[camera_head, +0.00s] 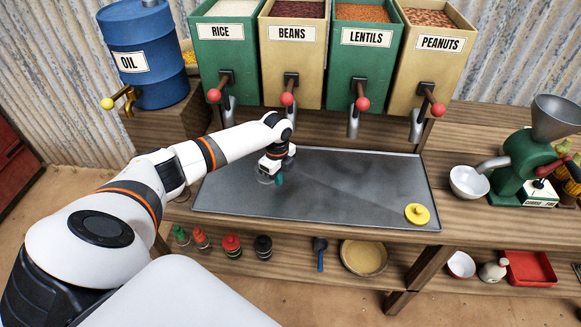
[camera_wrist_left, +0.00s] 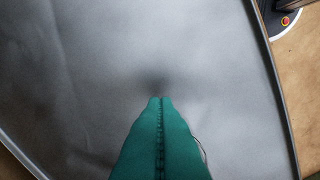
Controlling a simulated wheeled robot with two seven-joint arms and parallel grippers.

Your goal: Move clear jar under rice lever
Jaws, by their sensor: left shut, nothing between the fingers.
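My left gripper (camera_head: 279,181) is low over the grey metal tray (camera_head: 340,195), its teal fingers pointing down. In the left wrist view the fingers (camera_wrist_left: 160,100) are pressed together with nothing between them, above bare tray. The clear jar (camera_head: 264,180) shows only as a faint glassy outline just left of the fingers, partly hidden by the gripper. A thin curved glassy edge (camera_wrist_left: 200,148) shows beside the fingers in the wrist view. The rice lever has a red knob (camera_head: 214,95), under the green RICE bin (camera_head: 224,57). The rice spout (camera_head: 229,110) hangs up and left of the gripper.
The BEANS (camera_head: 293,62), LENTILS (camera_head: 362,67) and PEANUTS (camera_head: 425,72) bins have similar levers. A yellow disc-shaped thing (camera_head: 417,214) lies at the tray's right front. A blue oil drum (camera_head: 145,60) stands left, a green grinder (camera_head: 520,165) right. The tray's middle is clear.

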